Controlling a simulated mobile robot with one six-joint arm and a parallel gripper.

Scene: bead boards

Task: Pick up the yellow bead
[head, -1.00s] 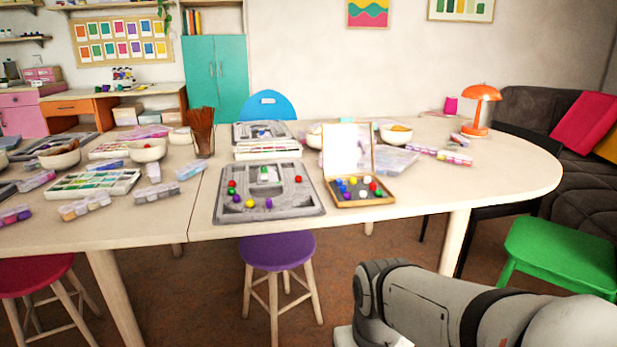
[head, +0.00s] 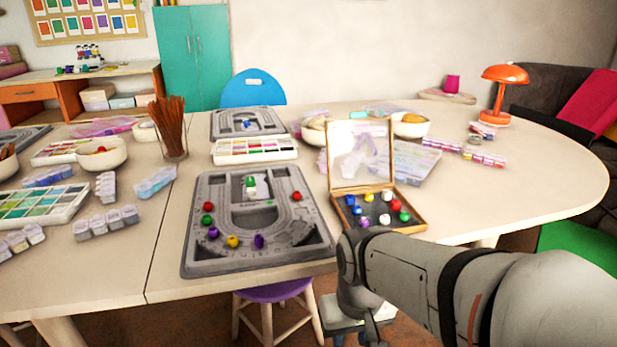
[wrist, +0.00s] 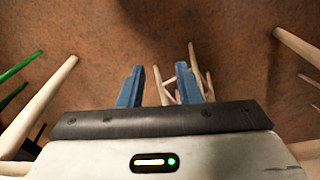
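A yellow bead (head: 232,241) lies in the lower part of the grey bead board (head: 310,250), between two purple beads. Another bead that looks yellow (head: 368,197) sits in the open wooden box (head: 410,229) to the right of the board, among several beads of other colours. My gripper (wrist: 160,85) is open and empty in the wrist view, its two blue fingers apart. It points at the brown floor and stool legs. In the head view it hangs low at the table's front edge, below and to the right of the board. No bead shows in the wrist view.
Red, green and purple beads lie around the yellow bead on the board. The wooden box's raised lid (head: 360,150) stands behind its beads. A purple stool (head: 272,291) is below the table's front edge.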

